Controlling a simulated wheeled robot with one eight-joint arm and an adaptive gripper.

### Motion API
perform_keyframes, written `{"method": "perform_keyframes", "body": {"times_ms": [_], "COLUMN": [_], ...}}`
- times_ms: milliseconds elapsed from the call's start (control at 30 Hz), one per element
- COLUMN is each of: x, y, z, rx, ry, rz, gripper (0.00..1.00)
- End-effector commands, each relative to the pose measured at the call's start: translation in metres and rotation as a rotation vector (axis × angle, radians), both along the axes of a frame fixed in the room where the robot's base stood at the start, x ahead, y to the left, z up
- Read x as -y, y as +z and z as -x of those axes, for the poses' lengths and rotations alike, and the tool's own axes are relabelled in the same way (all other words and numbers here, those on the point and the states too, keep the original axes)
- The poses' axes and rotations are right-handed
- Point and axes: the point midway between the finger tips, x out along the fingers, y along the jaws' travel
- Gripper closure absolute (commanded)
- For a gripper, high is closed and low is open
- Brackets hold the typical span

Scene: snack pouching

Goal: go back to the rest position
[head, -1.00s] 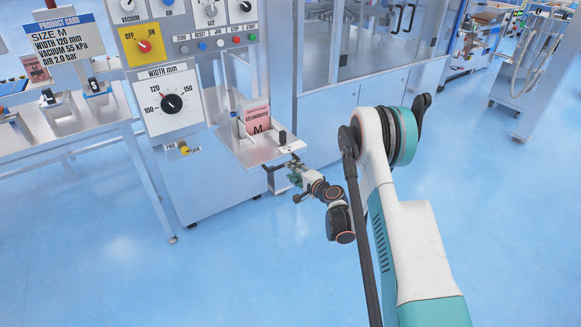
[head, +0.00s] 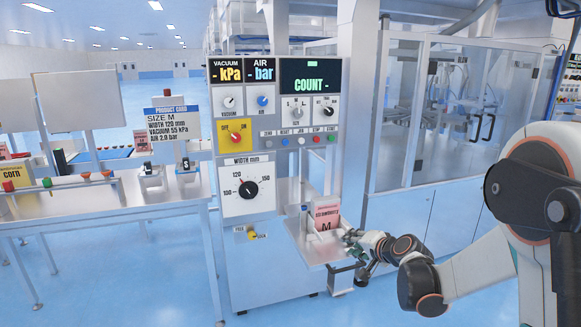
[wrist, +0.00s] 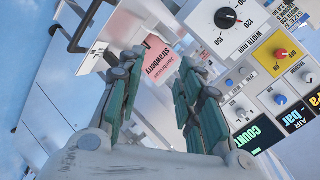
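My gripper (head: 356,243) is at the right front corner of the machine's small tray (head: 322,249). In the wrist view the two green-padded fingers (wrist: 155,82) stand apart with nothing between them, so it is open and empty. A pink pouch marked M (head: 326,220) stands upright at the tray, to the left of my gripper. It also shows beyond the fingertips in the wrist view, with the word strawberry on it (wrist: 160,58). Whether the fingers touch the tray cannot be told.
The machine panel has a width dial (head: 248,190), a yellow OFF/ON switch (head: 235,136) and a dark COUNT display (head: 310,77). A product card (head: 171,118) for size M stands on the left bench (head: 110,212). A glazed cabinet (head: 420,110) is behind my arm. Blue floor is open between bench and machine.

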Motion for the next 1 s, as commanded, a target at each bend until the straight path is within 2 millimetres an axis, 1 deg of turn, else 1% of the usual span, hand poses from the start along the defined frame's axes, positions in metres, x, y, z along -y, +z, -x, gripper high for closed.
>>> {"method": "perform_keyframes", "body": {"times_ms": [33, 200, 367, 500, 567, 733, 833, 1000], "x": [-0.004, -0.013, -0.018, -0.022, -0.022, -0.021, -0.02, -0.014], "y": [0.013, 0.045, 0.068, 0.083, 0.088, 0.098, 0.1, 0.098], "z": [0.013, 0.054, 0.097, 0.138, 0.157, 0.209, 0.241, 0.294], "rx": [-0.008, -0.035, -0.061, -0.084, -0.095, -0.125, -0.142, -0.174], "ry": [0.016, 0.068, 0.114, 0.156, 0.173, 0.221, 0.248, 0.294], "rz": [0.032, 0.146, 0.252, 0.344, 0.383, 0.495, 0.561, 0.671], "gripper": [0.67, 0.67, 0.67, 0.67, 0.67, 0.67, 0.67, 0.67]}}
